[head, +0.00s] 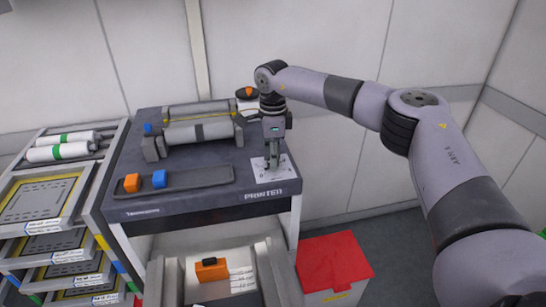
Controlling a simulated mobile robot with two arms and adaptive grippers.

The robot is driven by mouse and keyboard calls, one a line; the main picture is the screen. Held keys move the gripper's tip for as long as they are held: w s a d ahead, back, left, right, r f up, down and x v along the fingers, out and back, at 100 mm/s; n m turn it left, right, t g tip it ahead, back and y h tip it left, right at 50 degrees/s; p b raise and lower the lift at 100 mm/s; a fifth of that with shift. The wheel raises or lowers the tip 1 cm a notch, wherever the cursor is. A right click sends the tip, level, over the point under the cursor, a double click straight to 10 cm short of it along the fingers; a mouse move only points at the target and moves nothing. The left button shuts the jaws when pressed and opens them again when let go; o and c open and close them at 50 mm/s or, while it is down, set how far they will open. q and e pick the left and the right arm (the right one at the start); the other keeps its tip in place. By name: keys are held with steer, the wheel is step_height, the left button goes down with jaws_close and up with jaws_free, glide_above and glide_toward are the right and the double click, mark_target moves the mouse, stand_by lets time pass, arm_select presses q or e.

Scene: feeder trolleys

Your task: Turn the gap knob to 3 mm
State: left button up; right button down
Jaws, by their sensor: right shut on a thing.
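The gap knob stands on the white marked dial plate (260,176) at the front right of the dark printer top (222,195). My right gripper (272,164) points straight down over this plate and is shut on the knob. The fingers hide most of the knob, so its pointer does not show. The marks on the plate are too small to read. My left gripper is not in view.
A roller unit (198,132) lies behind on the printer top. A rack of trays (40,200) stands left; a red-lidded bin (334,260) stands right.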

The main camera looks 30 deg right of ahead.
steer(key=m, duration=0.4)
steer(key=shift+m, duration=0.3)
steer(key=m, duration=0.3)
steer(key=shift+m+b, duration=0.3)
steer(key=shift+m, duration=0.1)
steer(key=m, duration=0.4)
steer(key=shift+w, duration=0.1)
steer(key=m, duration=0.5)
steer(key=shift+r, duration=0.1)
steer(key=m, duration=0.3)
steer(key=shift+m+b, duration=0.3)
steer(key=m, duration=0.3)
steer(key=shift+m, duration=0.4)
steer(key=m, duration=0.3)
steer(key=shift+m, duration=2.1)
steer(key=shift+d, duration=0.1)
